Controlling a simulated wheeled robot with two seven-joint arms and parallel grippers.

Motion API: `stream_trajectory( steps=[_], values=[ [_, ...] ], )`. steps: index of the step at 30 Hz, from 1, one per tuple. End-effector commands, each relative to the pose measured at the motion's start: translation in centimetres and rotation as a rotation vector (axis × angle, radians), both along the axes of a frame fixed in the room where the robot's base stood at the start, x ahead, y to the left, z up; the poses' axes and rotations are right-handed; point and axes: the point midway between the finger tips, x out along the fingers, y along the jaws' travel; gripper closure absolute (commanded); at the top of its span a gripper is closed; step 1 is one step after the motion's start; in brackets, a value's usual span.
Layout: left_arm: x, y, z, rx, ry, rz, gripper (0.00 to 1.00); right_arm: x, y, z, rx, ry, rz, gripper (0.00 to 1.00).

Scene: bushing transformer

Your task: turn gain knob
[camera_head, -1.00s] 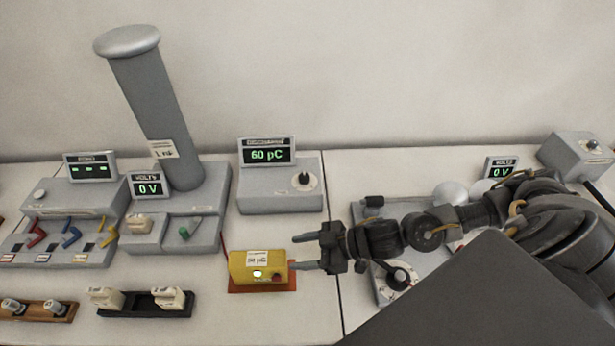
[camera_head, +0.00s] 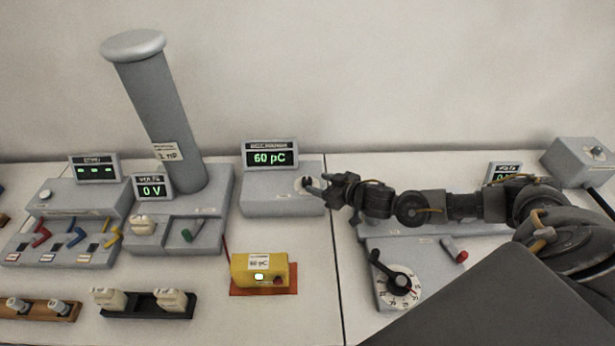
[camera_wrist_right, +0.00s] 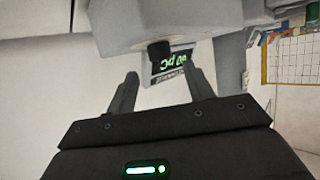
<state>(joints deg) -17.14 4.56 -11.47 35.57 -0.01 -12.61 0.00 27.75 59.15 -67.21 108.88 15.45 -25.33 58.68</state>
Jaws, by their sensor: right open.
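The grey discharge unit (camera_head: 280,203) stands at the back middle, its display (camera_head: 270,158) reading 60 pC. Its dark knob (camera_head: 306,183) sits on a white dial at the unit's right side, partly hidden by my right gripper (camera_head: 314,187). My right gripper is open, its fingers pointing left at the knob. In the right wrist view the black knob (camera_wrist_right: 159,51) is just beyond the gap between the two open fingertips (camera_wrist_right: 160,77). I cannot tell whether they touch it. My left gripper is not in view.
A yellow calibrator box (camera_head: 260,271) sits on an orange mat in front of the unit. A tall grey bushing (camera_head: 160,110) stands to the left. A panel with a black pointer dial (camera_head: 400,290) lies below my right arm. Bare white table surrounds the yellow box.

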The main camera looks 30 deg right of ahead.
Motion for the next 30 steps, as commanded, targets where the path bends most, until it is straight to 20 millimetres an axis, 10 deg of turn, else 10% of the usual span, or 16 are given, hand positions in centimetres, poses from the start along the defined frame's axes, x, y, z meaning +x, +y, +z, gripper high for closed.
stream_trajectory(
  steps=[9,23,30],
  values=[
    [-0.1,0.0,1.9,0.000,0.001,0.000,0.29,4.4,1.6,-1.7,0.000,0.000,0.001,0.48],
    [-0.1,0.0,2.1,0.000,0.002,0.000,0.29,5.4,1.9,-2.4,0.000,0.001,0.002,0.48],
    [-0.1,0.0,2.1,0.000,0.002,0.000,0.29,5.3,1.9,-2.4,0.000,0.001,0.002,0.79]
  ],
)
